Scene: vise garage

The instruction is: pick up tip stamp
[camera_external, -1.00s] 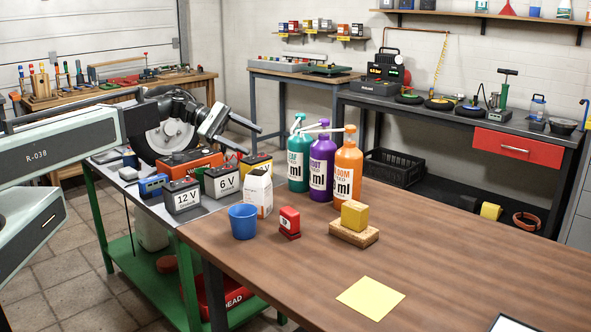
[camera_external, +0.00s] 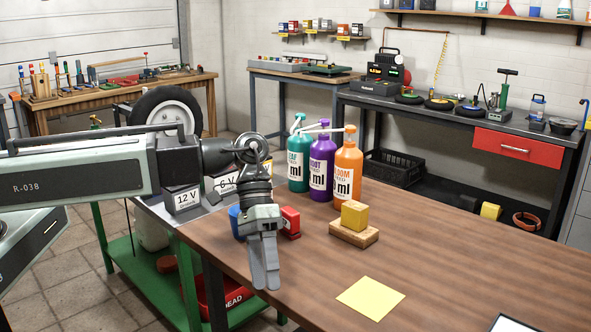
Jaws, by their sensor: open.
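A small red block-shaped stamp (camera_external: 291,219) stands on the brown wooden table. I take it for the tip stamp, but its label cannot be read here. Its left side is partly covered by my gripper. My gripper (camera_external: 265,283) hangs with its fingers pointing down, in front of and slightly left of the red stamp in the picture. It is open and holds nothing; the gap between the fingers is hard to see from this side. Its height above the table cannot be told.
A blue cup (camera_external: 234,221) is mostly hidden behind my gripper. A yellow block (camera_external: 354,214) sits on a wooden base (camera_external: 354,234) to the right. Teal, purple and orange bottles (camera_external: 347,168) stand behind.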

